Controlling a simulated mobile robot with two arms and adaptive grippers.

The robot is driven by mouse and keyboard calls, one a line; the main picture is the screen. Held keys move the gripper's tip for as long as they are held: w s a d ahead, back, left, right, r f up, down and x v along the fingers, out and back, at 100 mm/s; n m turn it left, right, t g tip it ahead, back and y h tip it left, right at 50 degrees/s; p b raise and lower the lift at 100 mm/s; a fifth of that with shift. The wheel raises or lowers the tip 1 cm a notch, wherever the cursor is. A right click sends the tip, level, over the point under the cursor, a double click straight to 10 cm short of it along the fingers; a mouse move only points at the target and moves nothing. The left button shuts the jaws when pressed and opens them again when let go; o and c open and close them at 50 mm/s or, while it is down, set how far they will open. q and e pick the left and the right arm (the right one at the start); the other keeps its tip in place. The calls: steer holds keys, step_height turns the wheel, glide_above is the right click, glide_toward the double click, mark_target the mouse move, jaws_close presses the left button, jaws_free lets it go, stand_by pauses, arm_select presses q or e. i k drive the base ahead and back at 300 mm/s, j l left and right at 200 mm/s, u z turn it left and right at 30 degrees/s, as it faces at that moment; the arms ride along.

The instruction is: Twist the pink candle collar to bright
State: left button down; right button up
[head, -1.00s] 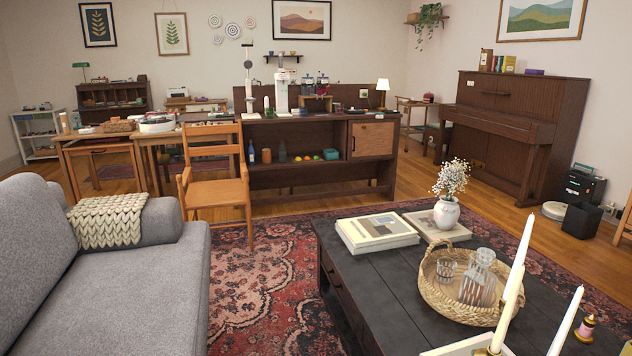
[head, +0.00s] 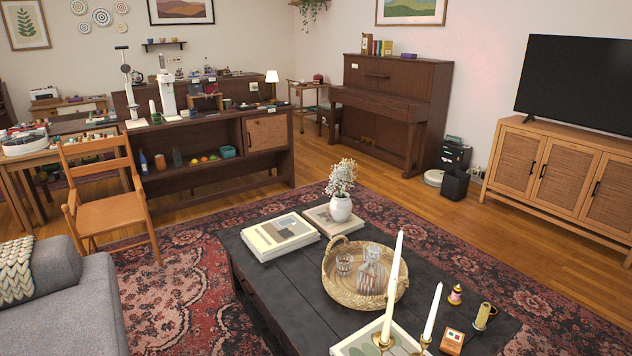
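A small pink object with gold-coloured parts (head: 455,294), which looks like the pink candle, stands upright on the dark coffee table (head: 290,303) near its right end. It is too small in the picture to read its collar setting. Neither of my grippers is in the head view.
Close to the pink object are a brass-coloured cylinder (head: 484,316), a small orange-brown box (head: 452,341) and two tall white candles (head: 393,285) in brass holders. A wicker tray (head: 335,289) with glassware lies left of them. A grey sofa (head: 75,305) is at left.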

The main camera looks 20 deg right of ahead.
mark_target(457, 290)
steer(key=z, duration=1.55)
steer(key=i+l+u, duration=0.15)
steer(key=u, duration=0.25)
steer(key=i+l+u, duration=0.1)
steer(key=u, duration=0.3)
steer(key=l+u, duration=0.4)
steer(key=i+j, duration=0.05)
